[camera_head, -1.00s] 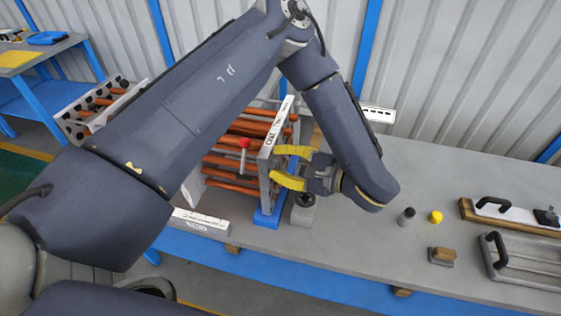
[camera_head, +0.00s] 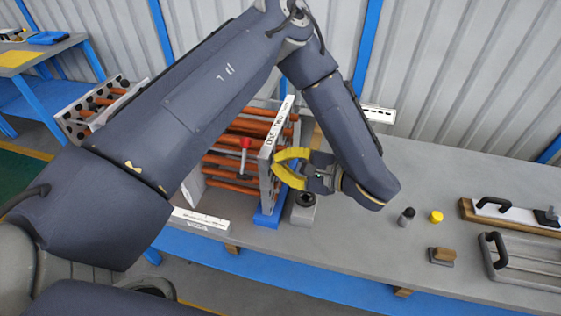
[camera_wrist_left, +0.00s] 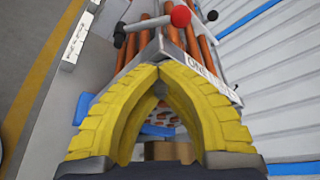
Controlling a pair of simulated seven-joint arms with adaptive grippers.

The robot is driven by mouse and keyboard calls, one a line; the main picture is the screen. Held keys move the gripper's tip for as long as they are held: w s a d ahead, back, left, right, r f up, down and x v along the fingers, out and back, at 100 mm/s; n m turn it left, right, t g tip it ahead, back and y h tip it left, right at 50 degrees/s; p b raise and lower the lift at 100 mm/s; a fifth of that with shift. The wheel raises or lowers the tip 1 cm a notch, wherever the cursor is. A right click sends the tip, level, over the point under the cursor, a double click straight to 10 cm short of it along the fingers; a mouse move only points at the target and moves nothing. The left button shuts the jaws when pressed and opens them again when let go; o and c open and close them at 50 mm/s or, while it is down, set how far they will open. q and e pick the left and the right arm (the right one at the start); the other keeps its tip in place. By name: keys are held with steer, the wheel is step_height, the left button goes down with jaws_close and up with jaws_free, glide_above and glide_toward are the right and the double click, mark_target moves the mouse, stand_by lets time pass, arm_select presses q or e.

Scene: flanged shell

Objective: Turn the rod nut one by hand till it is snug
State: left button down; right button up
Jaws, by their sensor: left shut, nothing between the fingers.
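The shell is a bundle of copper-coloured tubes (camera_head: 232,160) behind a pale end plate (camera_head: 266,172) with dark lettering along its top edge. My left gripper (camera_head: 276,169) is at the right-hand face of this plate. Its yellow fingers are shut, and their tips meet close to the plate in the left wrist view (camera_wrist_left: 158,70). I see nothing between the fingers. I cannot pick out rod nut one; the fingers hide part of the plate. My right gripper is not in view.
A red-knobbed lever (camera_head: 245,144) stands in front of the tubes. A small grey block with a dark knob (camera_head: 304,200) sits just below my gripper. A dark cylinder (camera_head: 406,215), a yellow cap (camera_head: 436,216) and a grey tray (camera_head: 525,262) lie to the right. The bench between is clear.

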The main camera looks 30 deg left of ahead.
arm_select(q)
steer(key=shift+w+m, duration=0.1)
steer(key=shift+m, duration=0.2)
steer(key=shift+w+m+g+h, duration=0.1)
steer(key=shift+m+g+h, duration=0.35)
steer(key=shift+m+g, duration=0.8)
steer(key=shift+m+g+h, duration=0.45)
steer(key=shift+m+g, duration=0.3)
steer(key=shift+m, duration=0.9)
steer(key=shift+f, duration=0.1)
stand_by(0.4)
steer(key=c, duration=2.1)
jaws_free()
steer(key=o, duration=0.9)
steer(key=shift+c, duration=0.2)
steer(key=v, duration=0.8)
